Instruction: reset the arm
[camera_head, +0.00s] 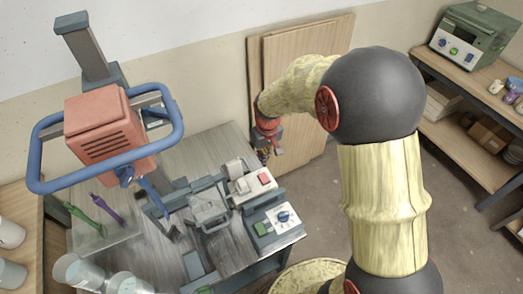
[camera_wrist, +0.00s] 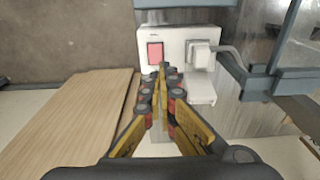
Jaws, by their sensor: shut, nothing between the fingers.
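My gripper (camera_head: 264,154) hangs at the end of my arm, near the right back edge of the grey worktable (camera_head: 190,158). The wrist view shows its yellow and black fingers (camera_wrist: 163,70) closed together at the tips, with nothing held. A white power box (camera_head: 252,185) with a red switch sits on the table, below and left of the gripper in the head view. In the wrist view, the box (camera_wrist: 175,42) shows beyond the fingertips, with a white plug (camera_wrist: 200,54) in it. Whether the fingertips touch the box is not clear.
Wooden boards (camera_head: 300,62) lean on the wall behind my gripper. An orange mixer motor (camera_head: 105,130) with a blue frame stands at left. A knob box (camera_head: 275,224) is at the table's front. Shelves (camera_head: 450,135) with a green oven (camera_head: 472,36) stand right; floor between is clear.

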